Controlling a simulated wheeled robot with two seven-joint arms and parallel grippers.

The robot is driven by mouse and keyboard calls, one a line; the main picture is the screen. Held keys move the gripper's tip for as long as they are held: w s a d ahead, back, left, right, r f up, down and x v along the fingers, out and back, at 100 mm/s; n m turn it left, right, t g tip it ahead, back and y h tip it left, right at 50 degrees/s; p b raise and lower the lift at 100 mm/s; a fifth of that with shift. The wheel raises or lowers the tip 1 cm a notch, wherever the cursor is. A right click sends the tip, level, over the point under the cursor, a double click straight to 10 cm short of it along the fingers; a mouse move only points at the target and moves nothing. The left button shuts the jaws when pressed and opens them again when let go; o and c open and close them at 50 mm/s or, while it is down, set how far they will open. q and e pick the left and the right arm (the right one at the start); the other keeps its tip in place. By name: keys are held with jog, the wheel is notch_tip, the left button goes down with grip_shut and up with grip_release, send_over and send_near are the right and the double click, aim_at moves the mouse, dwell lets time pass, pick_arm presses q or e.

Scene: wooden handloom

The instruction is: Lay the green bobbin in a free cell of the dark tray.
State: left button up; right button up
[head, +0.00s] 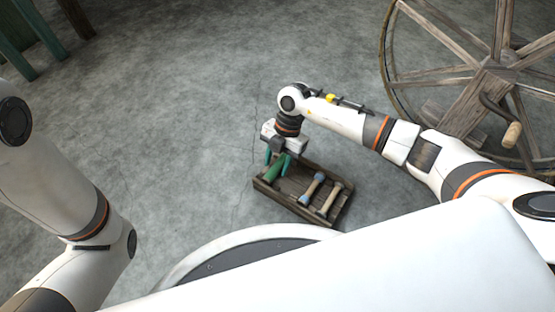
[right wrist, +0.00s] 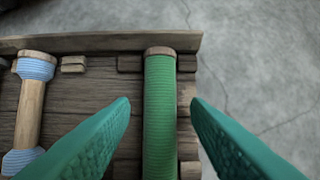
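The green bobbin (right wrist: 160,118) lies lengthwise in the end cell of the dark tray (right wrist: 110,42), its brown end cap close to the tray wall. In the head view the green bobbin (head: 273,172) is at the left end of the tray (head: 284,205), partly hidden by my right gripper (head: 278,163). In the right wrist view the teal fingers of my right gripper (right wrist: 160,104) are spread, one on each side of the bobbin, with gaps between. My left arm shows at the left, but its gripper is out of view.
A light blue bobbin (head: 312,187) and a pale wooden bobbin (head: 331,201) lie in other cells of the tray. A large wooden wheel (head: 490,75) with a crank stands at the upper right. The grey floor left of the tray is clear.

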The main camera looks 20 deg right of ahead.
jog(key=p+v, duration=0.8)
jog(key=v, duration=0.4)
